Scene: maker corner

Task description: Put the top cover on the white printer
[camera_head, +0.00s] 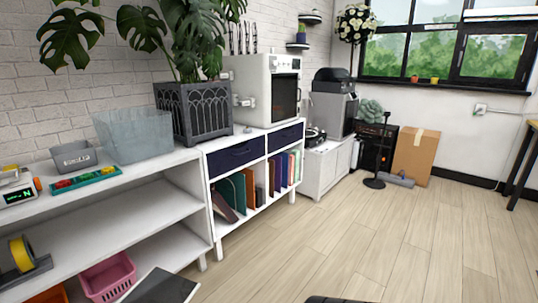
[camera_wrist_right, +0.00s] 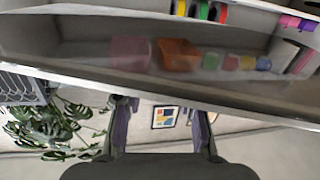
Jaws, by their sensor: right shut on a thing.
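The white printer (camera_head: 268,92) stands on the white shelf unit, with a dark window in its front. Its top opening is too small to make out in the head view. In the right wrist view my right gripper (camera_wrist_right: 162,106) has a finger on each side of the picture. It is shut on what looks like the top cover (camera_wrist_right: 160,90), a pale-edged, hazy pane across the view; where the fingers touch it is unclear. The cover cannot be clearly made out in the head view. My left gripper is not in view.
A plant in a dark planter (camera_head: 195,112) stands left of the printer, and a clear bin (camera_head: 135,133) further left. A grey machine with a black top (camera_head: 333,105) stands to the right. A dark flat panel (camera_head: 162,288) shows at the bottom edge.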

